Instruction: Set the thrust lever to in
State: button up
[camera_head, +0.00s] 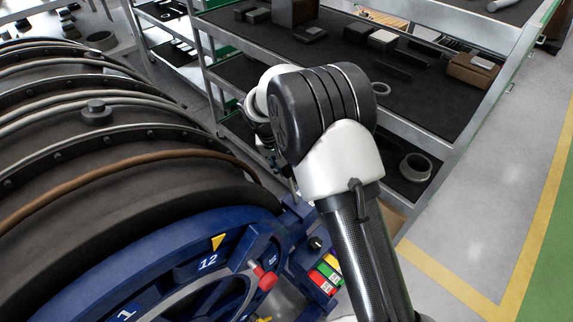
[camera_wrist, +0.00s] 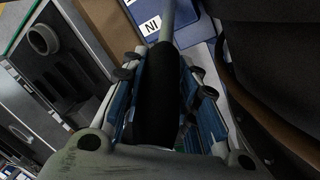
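The thrust lever shows in the wrist view as a pale rod with a thick black grip (camera_wrist: 158,95). An "IN" label (camera_wrist: 152,24) on a blue-and-white plate lies beside the rod's far end. My gripper (camera_wrist: 166,85) has one finger on each side of the black grip, close against it, and appears shut on it. In the head view my arm hides most of the gripper and the lever. The blue engine ring (camera_head: 150,275) with the numbers 1 and 12 is at the bottom left.
A large dark engine casing (camera_head: 95,150) fills the left. A metal shelf rack (camera_head: 430,120) with boxes and parts stands close behind my arm. Grey floor (camera_head: 490,190) is clear at the right.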

jog(key=o, duration=0.3)
jog(key=v, duration=1.2)
dwell(0.3)
